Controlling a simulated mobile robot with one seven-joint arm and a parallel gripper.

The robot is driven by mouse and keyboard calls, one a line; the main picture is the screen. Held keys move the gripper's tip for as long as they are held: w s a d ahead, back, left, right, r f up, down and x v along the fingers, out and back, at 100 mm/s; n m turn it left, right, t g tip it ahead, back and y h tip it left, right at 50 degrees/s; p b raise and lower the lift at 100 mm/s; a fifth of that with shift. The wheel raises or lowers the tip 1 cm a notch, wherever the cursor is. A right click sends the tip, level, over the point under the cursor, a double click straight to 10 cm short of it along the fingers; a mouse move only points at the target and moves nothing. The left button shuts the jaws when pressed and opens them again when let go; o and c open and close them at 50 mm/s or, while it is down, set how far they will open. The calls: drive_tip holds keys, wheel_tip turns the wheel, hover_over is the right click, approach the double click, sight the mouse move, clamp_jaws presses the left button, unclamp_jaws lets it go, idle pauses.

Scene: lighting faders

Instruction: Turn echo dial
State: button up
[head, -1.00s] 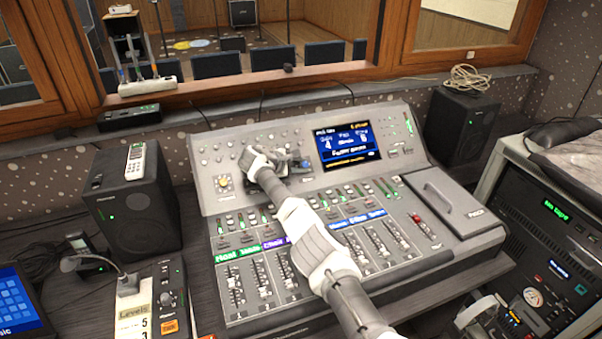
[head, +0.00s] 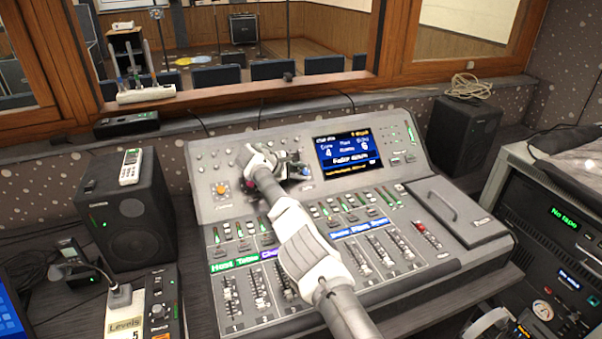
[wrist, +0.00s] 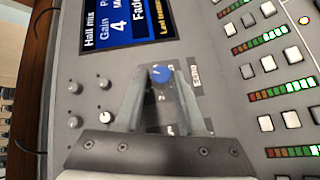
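The echo dial (wrist: 161,77) is a small blue knob with a white pointer mark, on the grey sloped panel of the mixing desk (head: 222,165). An "Echo" label (wrist: 196,75) is printed beside it. In the wrist view my gripper (wrist: 163,75) is open, with one finger on each side of the dial. The fingertips are close to the knob, and I cannot tell whether they touch it. In the head view my gripper (head: 292,168) reaches the upper panel from the front, and the blue dial (head: 306,171) shows just at its right.
A lit blue screen (head: 348,149) stands right of the dial and shows the figures 4 and 6. Small grey knobs (wrist: 74,87) and lit button rows (wrist: 266,64) lie close around my gripper. Faders (head: 260,290) fill the desk's front. Speakers (head: 130,215) (head: 465,130) flank the desk.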

drive_tip(key=shift+o, duration=1.2)
drive_tip(key=shift+r, duration=0.15)
drive_tip(key=shift+o, duration=0.5)
drive_tip(key=shift+s, duration=0.1)
drive_tip(key=shift+p+v, duration=0.65)
drive_tip(key=shift+v, duration=0.5)
drive_tip(key=v, duration=1.5)
drive_tip(key=shift+a, duration=0.1)
